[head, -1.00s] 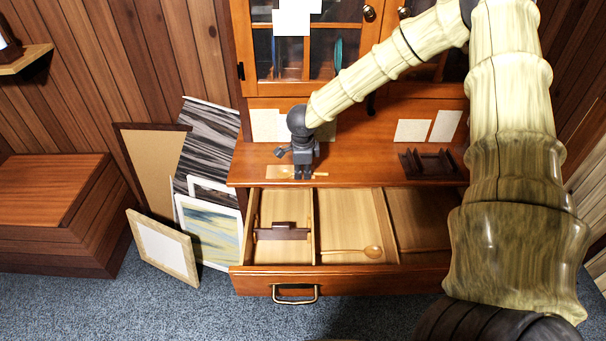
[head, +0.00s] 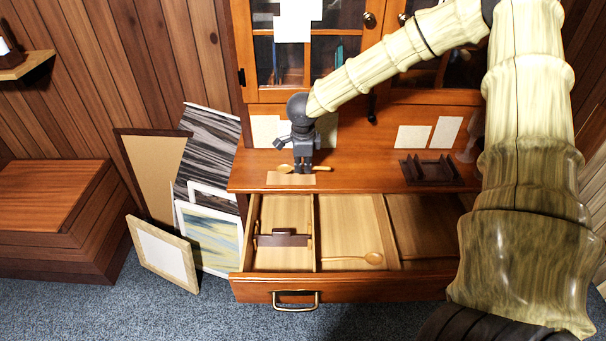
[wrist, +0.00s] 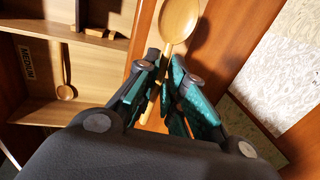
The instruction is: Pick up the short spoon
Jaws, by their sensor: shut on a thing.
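A light wooden spoon (head: 286,168) is held crosswise over the cabinet's countertop in the head view, bowl to the left and handle end to the right. My gripper (head: 302,171) points down and is shut on its handle. In the wrist view the spoon's bowl (wrist: 180,18) shows beyond my gripper's fingers (wrist: 170,105), with the handle between them. The spoon seems a little above a pale paper (head: 291,179) on the countertop. A second wooden spoon (head: 373,258) lies in the open drawer's middle compartment; it also shows in the wrist view (wrist: 66,91).
The open drawer (head: 390,279) juts out below the countertop (head: 370,176), with dividers and a dark block (head: 281,240) in its left compartment. A dark wooden rack (head: 431,170) stands on the countertop's right. Glass cabinet doors rise behind. Framed pictures (head: 162,252) lean at left.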

